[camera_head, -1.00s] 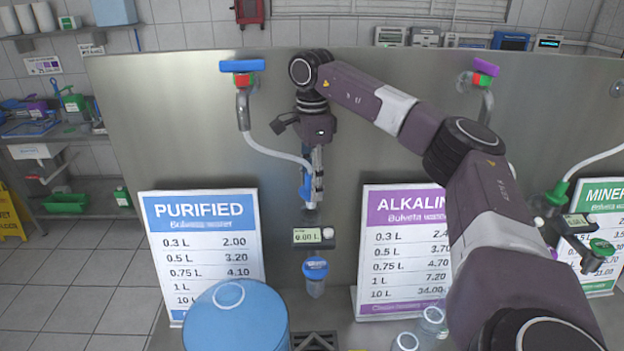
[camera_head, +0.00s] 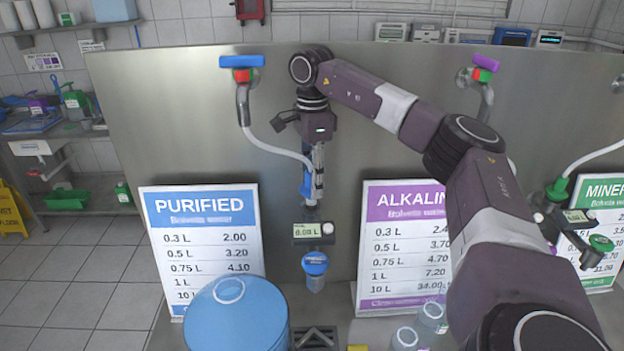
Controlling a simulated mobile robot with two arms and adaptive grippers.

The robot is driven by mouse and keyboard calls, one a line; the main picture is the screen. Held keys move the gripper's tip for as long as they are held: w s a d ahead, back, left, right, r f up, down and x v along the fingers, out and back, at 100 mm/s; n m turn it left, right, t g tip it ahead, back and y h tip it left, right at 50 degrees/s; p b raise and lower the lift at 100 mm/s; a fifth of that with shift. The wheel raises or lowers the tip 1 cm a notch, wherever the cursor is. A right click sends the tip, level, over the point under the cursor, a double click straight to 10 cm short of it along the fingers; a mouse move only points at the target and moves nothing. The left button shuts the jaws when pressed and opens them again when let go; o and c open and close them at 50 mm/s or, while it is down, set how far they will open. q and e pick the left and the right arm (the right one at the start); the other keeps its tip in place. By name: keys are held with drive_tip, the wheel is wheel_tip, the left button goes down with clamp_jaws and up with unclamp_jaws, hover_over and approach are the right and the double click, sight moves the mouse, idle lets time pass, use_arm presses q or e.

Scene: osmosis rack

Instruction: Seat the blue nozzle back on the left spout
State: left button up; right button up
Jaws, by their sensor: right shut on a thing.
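My right gripper (camera_head: 313,192) points down in front of the steel panel, shut on the blue nozzle (camera_head: 306,186) at the end of the white hose (camera_head: 275,148). The jaws hide part of the nozzle. The left spout, with its grey display (camera_head: 307,231) and blue-capped clear outlet (camera_head: 315,264), is directly below the gripper. The nozzle's lower end is close above the spout's dark top (camera_head: 311,213); I cannot tell whether they touch. My left gripper is not in view.
The blue-handled tap (camera_head: 242,64) is at the upper left of the panel. The PURIFIED sign (camera_head: 203,250) and ALKALINE sign (camera_head: 400,270) flank the spout. A large blue bottle (camera_head: 236,320) stands in front at lower left. Clear containers (camera_head: 431,318) stand at lower right.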

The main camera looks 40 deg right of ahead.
drive_tip(key=shift+f, duration=0.3)
idle(0.4)
drive_tip(key=shift+f+b, duration=0.5)
drive_tip(key=shift+f, duration=0.55)
drive_tip(key=shift+f, duration=0.1)
drive_tip(key=shift+f, duration=0.35)
drive_tip(key=o, duration=1.8)
drive_tip(key=shift+s+r, duration=0.1)
drive_tip(key=shift+s, duration=0.05)
drive_tip(key=shift+o, duration=0.4)
drive_tip(key=shift+r, duration=0.1)
drive_tip(key=shift+c, duration=0.4)
